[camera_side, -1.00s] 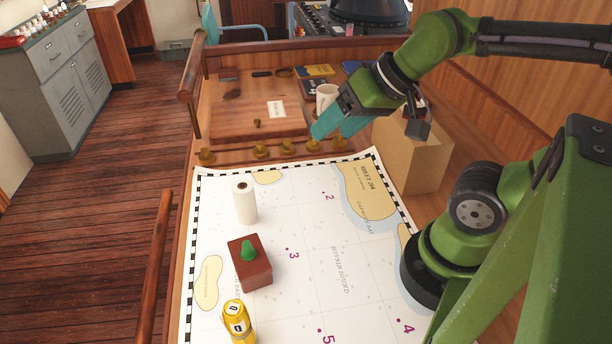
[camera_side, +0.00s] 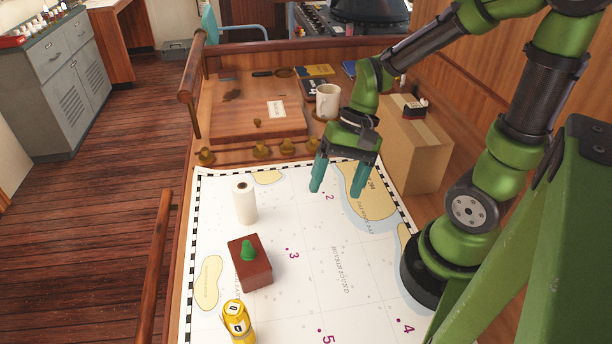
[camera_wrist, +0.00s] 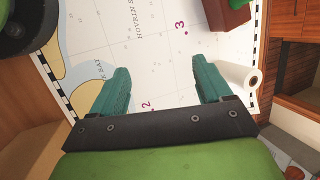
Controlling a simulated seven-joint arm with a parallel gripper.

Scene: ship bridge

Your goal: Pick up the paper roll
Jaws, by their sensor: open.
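The white paper roll (camera_side: 245,203) stands upright on the chart, near its far left corner in the side view. In the wrist view the paper roll (camera_wrist: 238,75) shows to the right of the right-hand finger, apart from it. My gripper (camera_side: 337,190) is open and empty, with its teal fingers pointing down above the chart near the printed 2, to the right of the roll. In the wrist view my gripper (camera_wrist: 160,75) has its two fingers spread, with only chart between them.
A brown box with a green knob (camera_side: 250,264) and a yellow can (camera_side: 238,322) stand on the chart (camera_side: 300,215) nearer the camera than the roll. A cardboard box (camera_side: 417,150) stands at the right. A white mug (camera_side: 327,102) is behind. Chart between gripper and roll is clear.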

